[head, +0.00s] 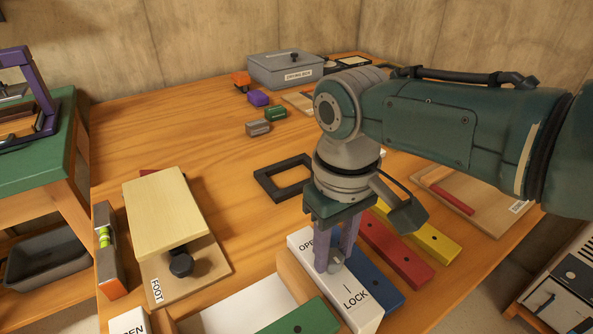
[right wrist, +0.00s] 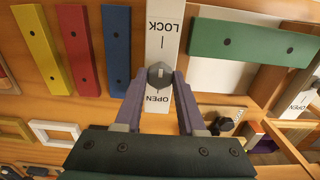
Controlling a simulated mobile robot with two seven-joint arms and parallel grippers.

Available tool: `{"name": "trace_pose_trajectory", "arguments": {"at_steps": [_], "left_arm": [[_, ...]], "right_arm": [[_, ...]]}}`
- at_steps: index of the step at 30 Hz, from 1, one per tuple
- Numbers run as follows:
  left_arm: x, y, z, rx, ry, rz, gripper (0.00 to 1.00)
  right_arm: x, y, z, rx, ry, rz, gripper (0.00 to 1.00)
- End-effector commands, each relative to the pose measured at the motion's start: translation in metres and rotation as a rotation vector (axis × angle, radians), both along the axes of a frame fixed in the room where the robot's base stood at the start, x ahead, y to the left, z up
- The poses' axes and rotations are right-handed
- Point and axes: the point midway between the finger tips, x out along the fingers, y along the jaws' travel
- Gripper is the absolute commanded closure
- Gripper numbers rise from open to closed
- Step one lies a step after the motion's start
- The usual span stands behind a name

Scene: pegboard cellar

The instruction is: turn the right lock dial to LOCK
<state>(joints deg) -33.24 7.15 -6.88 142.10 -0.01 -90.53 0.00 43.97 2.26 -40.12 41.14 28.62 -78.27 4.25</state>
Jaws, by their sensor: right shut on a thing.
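The right lock dial is a small grey knob (head: 335,266) on a white plate (head: 361,311) marked OPEN at its far end and LOCK at its near end. In the right wrist view the knob (right wrist: 160,77) sits between the two words, with a short tick beside LOCK. My right gripper (head: 338,256) points down with its purple fingers shut on the knob, one on each side; the fingers (right wrist: 159,82) also show in the right wrist view. Which way the knob points is hard to tell. My left gripper is not in view.
Blue (head: 379,284), red (head: 397,252) and yellow (head: 428,236) bars lie right of the plate, and a green bar (head: 303,318) lies left. Another white plate (head: 130,322) is partly cut off. A FOOT block (head: 165,215) stands left. The table's back left is clear.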

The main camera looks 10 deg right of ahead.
Motion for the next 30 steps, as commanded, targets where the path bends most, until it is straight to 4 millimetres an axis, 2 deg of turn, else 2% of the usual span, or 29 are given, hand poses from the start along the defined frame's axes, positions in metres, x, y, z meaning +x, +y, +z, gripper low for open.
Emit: {"name": "trace_pose_trajectory", "arguments": {"at_steps": [12,13,15,21,27,30], "left_arm": [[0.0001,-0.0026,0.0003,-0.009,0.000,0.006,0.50],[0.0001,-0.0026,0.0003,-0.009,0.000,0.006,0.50],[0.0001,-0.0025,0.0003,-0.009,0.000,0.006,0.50],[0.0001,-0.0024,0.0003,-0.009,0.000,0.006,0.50],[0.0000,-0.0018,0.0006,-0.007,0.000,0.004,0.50],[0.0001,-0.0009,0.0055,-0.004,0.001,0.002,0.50]], "right_arm": [[0.0004,0.0003,0.0000,0.002,-0.002,-0.009,1.00],[0.0004,0.0003,0.0000,0.002,-0.002,-0.009,0.59],[0.0003,0.0002,0.0000,0.002,-0.002,-0.008,0.51],[0.0003,0.0001,0.0000,0.000,-0.001,-0.007,0.31],[0.0002,0.0000,0.0004,0.000,-0.001,-0.007,0.31],[0.0005,0.0001,0.0073,0.002,-0.002,-0.007,0.31]]}}
